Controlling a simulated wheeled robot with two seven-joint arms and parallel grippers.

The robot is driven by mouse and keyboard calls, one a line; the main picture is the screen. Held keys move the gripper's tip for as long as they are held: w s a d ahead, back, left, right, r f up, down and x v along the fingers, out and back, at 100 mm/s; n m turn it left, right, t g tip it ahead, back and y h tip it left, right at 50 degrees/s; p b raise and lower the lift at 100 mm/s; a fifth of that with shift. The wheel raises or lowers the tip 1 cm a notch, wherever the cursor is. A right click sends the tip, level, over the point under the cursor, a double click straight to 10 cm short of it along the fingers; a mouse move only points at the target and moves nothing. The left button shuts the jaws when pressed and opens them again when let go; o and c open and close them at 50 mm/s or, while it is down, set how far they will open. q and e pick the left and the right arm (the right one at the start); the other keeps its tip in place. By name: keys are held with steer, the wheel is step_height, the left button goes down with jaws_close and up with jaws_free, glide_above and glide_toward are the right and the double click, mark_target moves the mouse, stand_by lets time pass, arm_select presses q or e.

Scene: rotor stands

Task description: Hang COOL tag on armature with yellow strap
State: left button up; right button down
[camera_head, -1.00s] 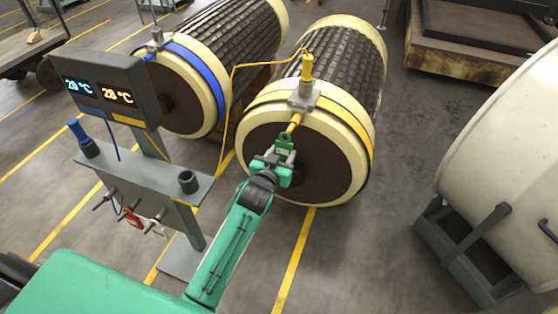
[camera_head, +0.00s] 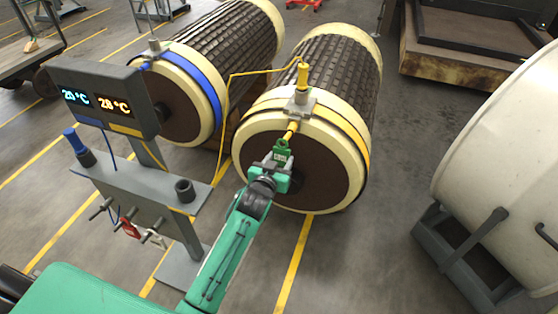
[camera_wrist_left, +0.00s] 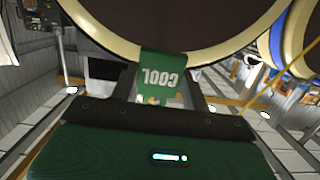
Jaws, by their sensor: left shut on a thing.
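The armature with the yellow strap (camera_head: 352,138) lies on its side at the centre of the head view, its brown end face towards me. A grey bracket (camera_head: 300,104) with a yellow probe (camera_head: 303,74) sits on its upper front rim. My left gripper (camera_head: 278,165) is shut on the green COOL tag (camera_head: 281,152), just in front of that end face and below the bracket. The tag's white lettering shows upside down in the left wrist view (camera_wrist_left: 161,77). A short yellow piece (camera_head: 291,130) shows between tag and bracket; I cannot tell whether they touch. My right gripper is not in view.
A second armature with a blue strap (camera_head: 205,75) lies to the left. A grey stand with a temperature display (camera_head: 103,97), pegs and a red tag (camera_head: 129,228) is at left. A yellow cable (camera_head: 232,110) runs to the probe. A large white drum (camera_head: 510,160) stands at right.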

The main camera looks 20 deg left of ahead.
arm_select(q)
steer(key=shift+w, duration=0.3)
steer(key=shift+w+f, duration=0.1)
steer(key=shift+w, duration=0.1)
steer(key=shift+w, duration=0.2)
stand_by(0.6)
steer(key=shift+w+f, duration=0.1)
steer(key=shift+w, duration=0.25)
steer(key=shift+w, duration=0.15)
stand_by(0.4)
steer(key=shift+w+d+f, duration=0.1)
steer(key=shift+w+f, duration=0.05)
steer(key=shift+w, duration=0.4)
steer(key=shift+w+f, duration=0.1)
steer(key=shift+w, duration=0.45)
steer(key=shift+w, duration=0.1)
steer(key=shift+f, duration=0.25)
